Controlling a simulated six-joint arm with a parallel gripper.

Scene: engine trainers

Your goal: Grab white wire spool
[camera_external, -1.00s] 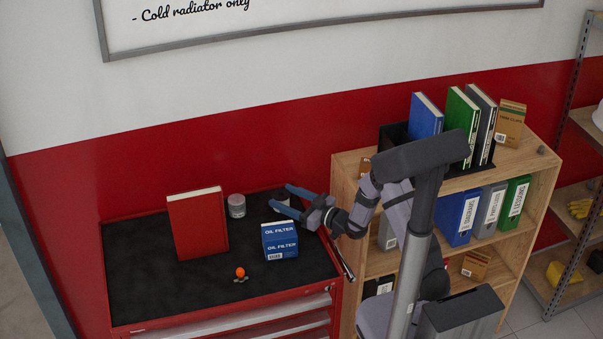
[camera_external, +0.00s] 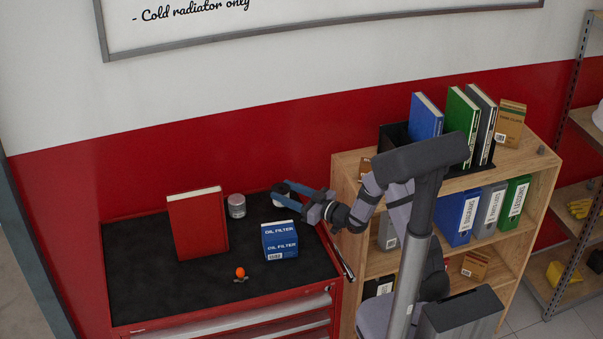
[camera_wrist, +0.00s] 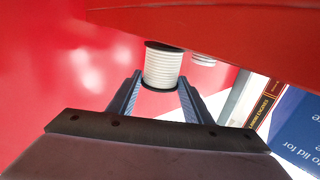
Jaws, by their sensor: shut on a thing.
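The white wire spool (camera_wrist: 162,66) stands between my two fingers in the wrist view, with ribbed white winding and dark end flanges. My gripper (camera_wrist: 160,92) is shut on it. In the external view my gripper (camera_external: 279,194) reaches over the back right corner of the chest top, and the spool (camera_external: 280,188) is mostly hidden by the blue fingers. I cannot tell whether the spool still touches the chest top.
A red book (camera_external: 197,224) stands upright on the black chest top (camera_external: 140,270). A pale can (camera_external: 236,206) stands left of my gripper. A blue oil filter box (camera_external: 279,240) and a small orange-topped item (camera_external: 240,273) are nearer the front. A wooden shelf (camera_external: 345,170) stands right.

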